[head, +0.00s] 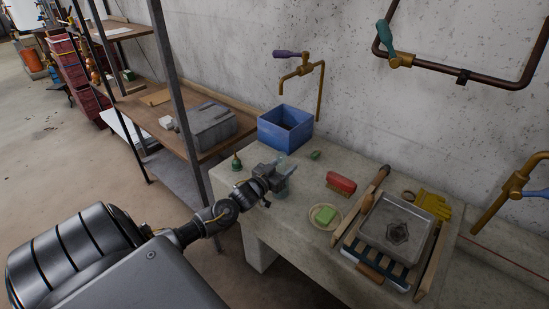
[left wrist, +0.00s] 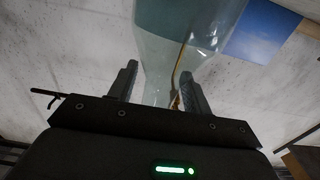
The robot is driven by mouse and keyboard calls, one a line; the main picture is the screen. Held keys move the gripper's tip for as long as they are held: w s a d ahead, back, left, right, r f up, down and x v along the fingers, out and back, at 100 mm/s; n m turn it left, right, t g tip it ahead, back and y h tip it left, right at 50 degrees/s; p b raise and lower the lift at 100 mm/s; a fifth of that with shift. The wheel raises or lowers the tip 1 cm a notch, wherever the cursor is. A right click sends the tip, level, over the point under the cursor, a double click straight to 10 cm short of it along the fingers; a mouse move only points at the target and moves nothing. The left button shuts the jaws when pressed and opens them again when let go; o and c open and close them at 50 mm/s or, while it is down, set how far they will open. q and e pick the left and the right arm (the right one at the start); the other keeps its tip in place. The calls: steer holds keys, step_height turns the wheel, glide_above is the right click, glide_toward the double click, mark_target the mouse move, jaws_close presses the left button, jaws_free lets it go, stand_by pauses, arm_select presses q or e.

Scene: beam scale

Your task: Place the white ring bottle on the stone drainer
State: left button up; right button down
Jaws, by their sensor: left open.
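A clear, bluish glass bottle (head: 283,187) stands on the concrete counter by my left gripper (head: 285,170); no white ring can be made out on it. My left gripper is open. In the left wrist view the bottle (left wrist: 180,35) shows large, with its narrow part between the two open fingers (left wrist: 160,90); I cannot tell whether they touch it. The gripper hides part of the bottle in the head view. A grey square tray with a dark central drain pattern (head: 378,218), probably the stone drainer, lies on a slatted rack at the right. My right gripper is not in view.
On the concrete counter (head: 300,218) are a blue bin (head: 270,133), a small green bottle (head: 237,164), a red brush (head: 341,183), a dish with green soap (head: 325,215) and yellow gloves (head: 434,204). Brass taps (head: 302,72) hang above. A shelf post stands left.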

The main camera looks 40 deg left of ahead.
arm_select(q)
steer(key=s+b, duration=0.2)
steer(key=s, duration=0.9)
steer(key=shift+s+d, duration=0.15)
steer(key=shift+s, duration=0.15)
